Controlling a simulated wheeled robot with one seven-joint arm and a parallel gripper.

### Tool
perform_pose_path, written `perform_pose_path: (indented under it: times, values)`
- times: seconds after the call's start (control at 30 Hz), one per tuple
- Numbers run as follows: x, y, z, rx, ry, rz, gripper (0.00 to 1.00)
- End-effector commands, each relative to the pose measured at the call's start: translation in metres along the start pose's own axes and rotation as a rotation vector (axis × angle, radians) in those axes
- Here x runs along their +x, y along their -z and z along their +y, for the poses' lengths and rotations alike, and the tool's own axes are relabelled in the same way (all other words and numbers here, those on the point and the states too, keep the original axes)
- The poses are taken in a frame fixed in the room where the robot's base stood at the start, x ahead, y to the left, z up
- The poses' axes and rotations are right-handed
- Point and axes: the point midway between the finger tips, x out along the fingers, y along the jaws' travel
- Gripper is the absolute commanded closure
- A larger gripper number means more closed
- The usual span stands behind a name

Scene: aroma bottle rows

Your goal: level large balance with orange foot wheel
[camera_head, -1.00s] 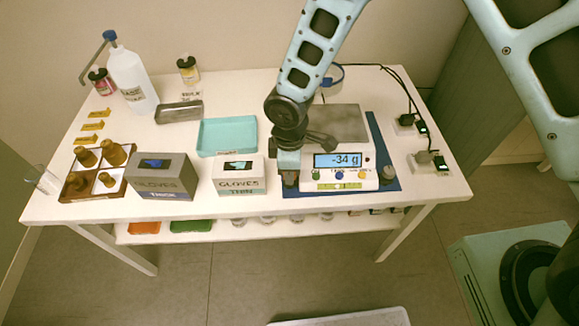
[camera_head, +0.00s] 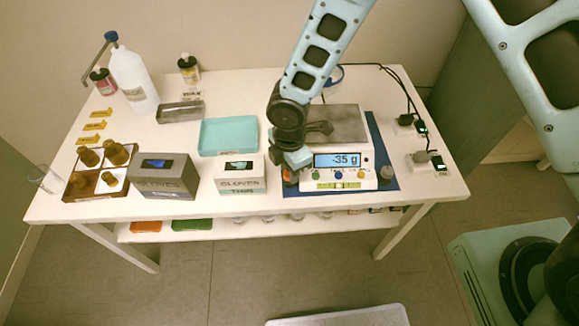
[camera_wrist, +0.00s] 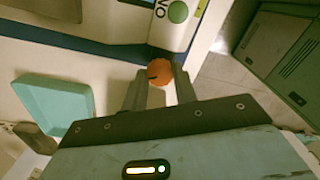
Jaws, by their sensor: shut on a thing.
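The large balance (camera_head: 341,161) stands on a blue mat (camera_head: 384,160) at the right of the table, and its display reads -35 g. Its steel pan (camera_head: 345,120) looks empty. A small level strip (camera_head: 338,185) shows on its front, too small to read. The orange foot wheel (camera_wrist: 162,72) is at the balance's front left corner, with a dark mark on its face. My gripper (camera_wrist: 159,85) is shut on the wheel, one finger on each side. In the head view my gripper (camera_head: 292,170) partly hides that corner.
Two glove boxes, thick (camera_head: 163,177) and thin (camera_head: 240,174), stand left of the balance. A teal tray (camera_head: 229,134) lies behind them. Power plugs and cables (camera_head: 425,160) lie at the right. A wooden tray (camera_head: 75,187) holds brown bottles at the far left.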

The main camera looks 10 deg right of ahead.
Motion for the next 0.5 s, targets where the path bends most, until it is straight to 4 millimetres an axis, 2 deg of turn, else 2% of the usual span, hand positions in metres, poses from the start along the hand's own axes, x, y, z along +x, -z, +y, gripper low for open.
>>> perform_pose_path:
  times: [0.37,0.4,0.47,0.5]
  values:
    - [-0.0007,-0.0004,0.0006,-0.004,-0.001,-0.001,0.95]
    - [-0.0007,-0.0004,0.0006,-0.003,-0.001,-0.001,0.66]
    - [-0.0006,-0.0004,0.0005,-0.003,-0.001,-0.001,0.50]
    - [-0.0006,-0.0003,0.0005,-0.003,-0.001,-0.001,0.50]
